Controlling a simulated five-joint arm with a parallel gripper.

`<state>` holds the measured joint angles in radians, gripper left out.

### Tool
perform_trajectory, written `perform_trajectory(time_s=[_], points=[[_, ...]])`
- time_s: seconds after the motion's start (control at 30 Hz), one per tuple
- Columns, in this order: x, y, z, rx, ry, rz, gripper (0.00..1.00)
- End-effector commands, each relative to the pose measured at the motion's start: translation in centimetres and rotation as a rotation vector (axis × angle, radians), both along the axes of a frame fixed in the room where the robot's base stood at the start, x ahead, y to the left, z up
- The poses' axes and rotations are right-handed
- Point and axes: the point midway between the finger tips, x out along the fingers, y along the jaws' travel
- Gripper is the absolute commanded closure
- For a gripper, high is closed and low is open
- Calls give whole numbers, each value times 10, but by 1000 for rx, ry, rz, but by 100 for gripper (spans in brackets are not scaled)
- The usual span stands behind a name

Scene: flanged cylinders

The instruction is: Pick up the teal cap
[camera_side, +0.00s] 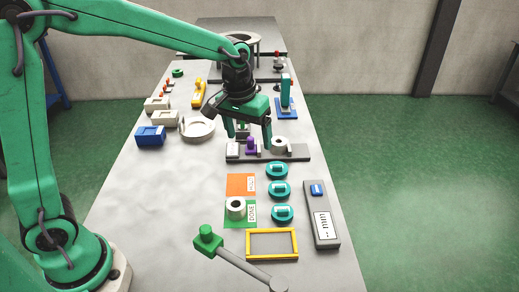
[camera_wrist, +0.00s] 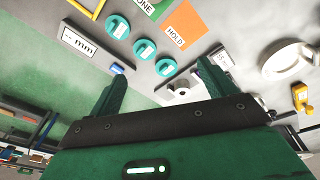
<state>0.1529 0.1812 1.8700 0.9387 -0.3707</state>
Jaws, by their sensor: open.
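Three round teal caps with white labels lie in a column on the table in the side view: a far cap (camera_side: 277,169), a middle cap (camera_side: 279,189) and a near cap (camera_side: 281,213). The wrist view shows them in a slanting row: a left cap (camera_wrist: 117,26), a middle cap (camera_wrist: 144,48) and a right cap (camera_wrist: 166,67). My gripper (camera_side: 248,137) is open, with its fingers spread over the grey fixture beyond the caps. In the wrist view my gripper (camera_wrist: 163,83) has nothing between its fingertips. It is not touching any cap.
The grey fixture (camera_side: 298,153) carries a pale ring (camera_side: 279,144) and a purple part (camera_side: 251,145). An orange card (camera_side: 240,185) and a green card with a white flanged cylinder (camera_side: 236,209) lie left of the caps. A grey gauge (camera_side: 322,222) is right, a yellow frame (camera_side: 272,256) nearer.

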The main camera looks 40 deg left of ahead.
Motion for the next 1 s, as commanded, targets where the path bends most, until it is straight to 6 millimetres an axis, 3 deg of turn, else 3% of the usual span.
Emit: perform_trajectory(time_s=[0.2,0.5,0.7,1.0], points=[[31,-18,-39,3,64,35,17],[60,-39,-91,12,132,82,17],[66,-45,-106,15,150,95,17],[67,-46,-113,17,153,97,17]])
